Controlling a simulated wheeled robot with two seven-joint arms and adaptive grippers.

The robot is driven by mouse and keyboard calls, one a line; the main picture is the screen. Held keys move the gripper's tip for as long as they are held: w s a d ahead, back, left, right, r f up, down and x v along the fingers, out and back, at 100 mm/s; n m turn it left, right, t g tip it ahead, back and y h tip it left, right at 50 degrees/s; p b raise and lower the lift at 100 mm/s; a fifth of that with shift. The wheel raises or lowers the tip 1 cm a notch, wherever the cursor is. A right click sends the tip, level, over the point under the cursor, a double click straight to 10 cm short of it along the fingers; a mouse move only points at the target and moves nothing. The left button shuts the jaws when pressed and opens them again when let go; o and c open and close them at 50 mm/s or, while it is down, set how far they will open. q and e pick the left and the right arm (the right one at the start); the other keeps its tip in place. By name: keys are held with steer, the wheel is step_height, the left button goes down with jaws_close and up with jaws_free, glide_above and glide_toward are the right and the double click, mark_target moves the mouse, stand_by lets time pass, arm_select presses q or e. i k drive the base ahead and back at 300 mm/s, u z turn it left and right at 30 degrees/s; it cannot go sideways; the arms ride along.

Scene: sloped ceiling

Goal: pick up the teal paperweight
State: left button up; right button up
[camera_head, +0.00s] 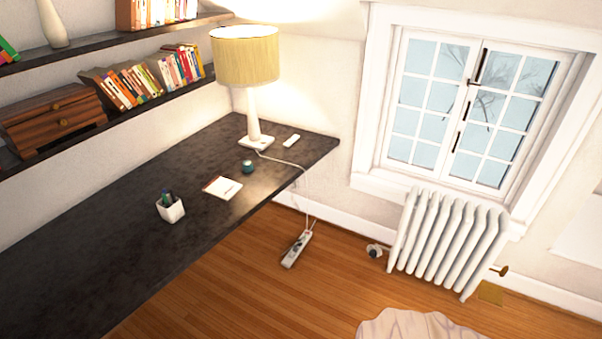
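The teal paperweight (247,166) is a small, rounded, dark teal object. It sits on the dark desk (90,245), in front of the lamp base and to the upper right of a notepad. A lamp cord runs on the desk close to its right. Nothing covers the paperweight. Neither of my grippers shows in the head view.
A lamp (254,125) with a yellowish shade stands behind the paperweight, with a white remote-like object (291,140) to its right. A notepad (222,187) and a white pen cup (170,210) lie nearer. Shelves (140,108) hang above the desk. A radiator (447,240) stands under the window.

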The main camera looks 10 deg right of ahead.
mark_target(247, 166)
steer(key=z, duration=0.65)
steer(key=i, duration=1.75)
steer(key=u, duration=0.5)
